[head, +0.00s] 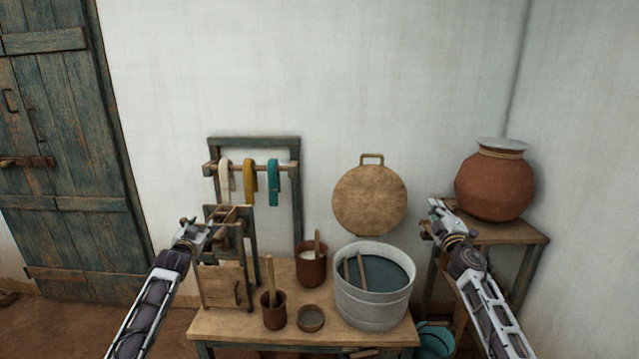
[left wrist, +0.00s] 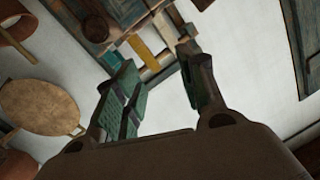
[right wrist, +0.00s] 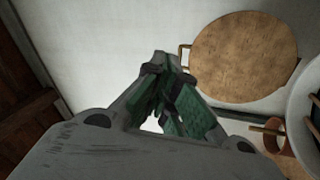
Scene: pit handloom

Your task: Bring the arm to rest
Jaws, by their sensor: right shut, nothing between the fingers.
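My left gripper (head: 200,228) is raised in front of the small wooden frame at the left of the table. In the left wrist view its two fingers (left wrist: 158,60) stand apart with nothing held between them. My right gripper (head: 437,209) is raised at the right, between the round tan disc and the clay pot, in front of the side stand. In the right wrist view its fingers (right wrist: 165,75) are closed together and empty. Both arms reach in from the lower edge of the head view.
The table (head: 240,330) bears a metal tub (head: 375,308) of dark liquid, brown cups (head: 311,270) and a small bowl (head: 310,319). Skeins (head: 249,182) hang on a rack behind. A clay pot (head: 495,185) stands on the side stand (head: 520,232). A round disc (head: 370,200) is against the wall.

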